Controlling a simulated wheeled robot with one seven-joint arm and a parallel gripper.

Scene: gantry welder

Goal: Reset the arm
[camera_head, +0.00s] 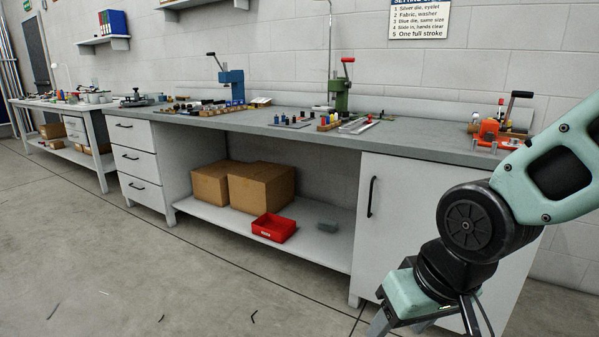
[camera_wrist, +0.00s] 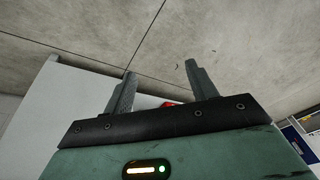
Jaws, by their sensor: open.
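My arm shows at the right of the head view, bent down in front of the bench's white cabinet. My gripper (camera_wrist: 159,82) shows in the wrist view with its two grey fingers spread apart and nothing between them. In the head view only the upper part of my gripper's mount shows at the bottom edge, and the fingertips are hard to make out. In the wrist view, the concrete floor lies beyond the fingers.
The workbench (camera_head: 400,143) carries a blue press (camera_head: 232,85), a green press (camera_head: 341,92) and an orange tool (camera_head: 490,132). Below are cardboard boxes (camera_head: 262,187) and a red bin (camera_head: 274,227) on a shelf. The white cabinet (camera_head: 400,215) stands close to my arm. Floor at left is open.

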